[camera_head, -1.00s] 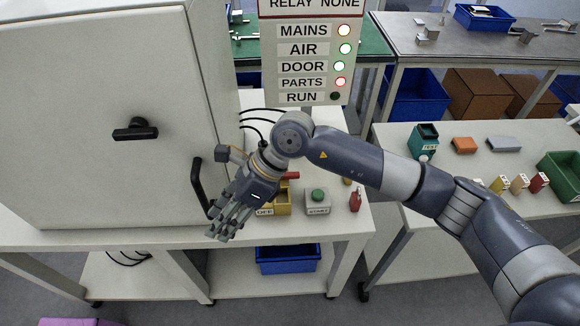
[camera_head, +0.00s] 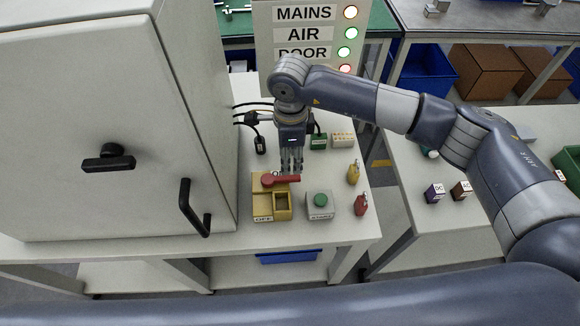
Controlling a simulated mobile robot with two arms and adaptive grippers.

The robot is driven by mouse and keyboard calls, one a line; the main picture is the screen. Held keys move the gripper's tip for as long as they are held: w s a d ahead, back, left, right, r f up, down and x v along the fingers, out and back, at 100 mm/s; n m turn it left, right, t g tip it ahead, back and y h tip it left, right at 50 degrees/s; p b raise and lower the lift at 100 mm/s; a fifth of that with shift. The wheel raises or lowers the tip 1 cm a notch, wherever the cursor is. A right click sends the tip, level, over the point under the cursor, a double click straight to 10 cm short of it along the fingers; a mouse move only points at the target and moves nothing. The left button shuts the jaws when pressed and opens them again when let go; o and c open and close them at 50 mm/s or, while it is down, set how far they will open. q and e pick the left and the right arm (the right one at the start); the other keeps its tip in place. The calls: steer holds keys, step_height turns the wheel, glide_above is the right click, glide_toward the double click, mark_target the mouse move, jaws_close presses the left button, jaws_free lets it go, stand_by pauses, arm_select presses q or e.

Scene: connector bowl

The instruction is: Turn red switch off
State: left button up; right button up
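The red switch is a red lever (camera_head: 281,179) on a yellow box (camera_head: 262,205) with an "OFF" label at its front left. The lever lies across the back of the box, its thick round end at the left and its handle reaching right. My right gripper (camera_head: 291,168) points down just behind the lever, its grey fingers side by side. It appears empty. The fingertips are very close to the lever or partly behind it; I cannot tell whether they touch. My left gripper does not show.
A grey box with a green button (camera_head: 320,200) stands right of the switch, beside a red padlock (camera_head: 361,205) and a yellow padlock (camera_head: 353,173). A large cabinet (camera_head: 95,110) with a black handle (camera_head: 193,208) stands at left. Black cables run behind the switch.

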mark_target(290, 177)
step_height(290, 177, down, 5)
steer(key=shift+s+p, duration=0.1)
steer(key=shift+p, duration=0.7)
step_height(290, 177, down, 3)
steer(key=shift+f+p, duration=0.1)
steer(key=shift+p, duration=0.2)
jaws_close()
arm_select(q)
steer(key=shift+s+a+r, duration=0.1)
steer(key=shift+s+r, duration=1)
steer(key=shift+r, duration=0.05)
arm_select(e)
steer(key=shift+w, duration=0.2)
